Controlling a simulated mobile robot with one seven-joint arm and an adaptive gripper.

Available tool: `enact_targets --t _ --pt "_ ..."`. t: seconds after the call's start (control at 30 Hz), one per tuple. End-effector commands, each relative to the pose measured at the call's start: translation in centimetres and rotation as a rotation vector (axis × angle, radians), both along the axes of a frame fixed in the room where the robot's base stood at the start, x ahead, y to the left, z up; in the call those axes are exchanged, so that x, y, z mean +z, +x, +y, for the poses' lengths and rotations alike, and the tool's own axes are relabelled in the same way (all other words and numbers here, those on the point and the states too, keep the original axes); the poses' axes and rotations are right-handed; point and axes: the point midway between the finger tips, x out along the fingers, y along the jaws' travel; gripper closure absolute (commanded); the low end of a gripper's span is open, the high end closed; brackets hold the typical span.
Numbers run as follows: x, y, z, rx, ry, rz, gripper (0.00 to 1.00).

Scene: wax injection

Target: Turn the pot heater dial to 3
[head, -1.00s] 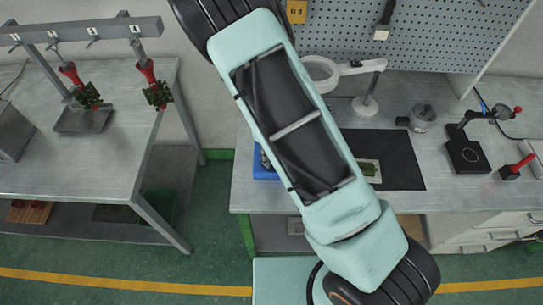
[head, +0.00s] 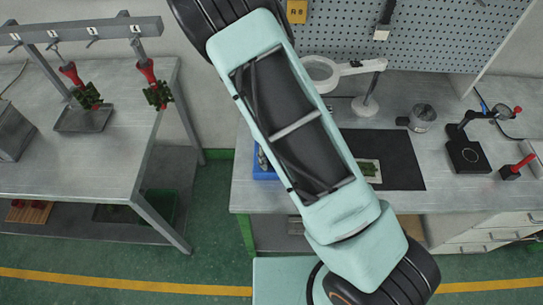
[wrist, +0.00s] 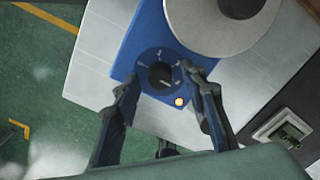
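The pot heater is a blue box (wrist: 134,56) on the grey bench in the wrist view. Its round black dial (wrist: 161,75) has pale marks around it, too small to read surely, so I cannot tell the setting. A small yellow-orange lamp (wrist: 179,101) is beside the dial. A pale round pot (wrist: 183,29) with a dark knob stands on the box. My gripper (wrist: 160,71) is open, one finger on each side of the dial; I cannot tell whether they touch it. In the head view, only a piece of the blue heater (head: 263,174) shows; my arm hides the gripper and dial.
A dark mat (head: 402,160) with a framed green piece (head: 370,170) lies right of the heater. A magnifier lamp (head: 366,104), a small metal pot (head: 422,117) and a black stand (head: 467,156) are on the bench. Another table (head: 85,170) is at left, across an open floor gap.

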Motion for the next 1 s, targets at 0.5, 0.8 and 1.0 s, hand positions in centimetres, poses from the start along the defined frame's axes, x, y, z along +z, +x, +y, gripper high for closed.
enact_targets --t 0.5,0.8,1.0 --pt "8.6 0.1 0.1 0.003 0.003 -0.004 0.61" --pt "11.8 0.0 0.0 0.000 0.001 -0.001 0.61" --pt "12.0 0.0 0.0 0.000 0.000 0.000 0.61"
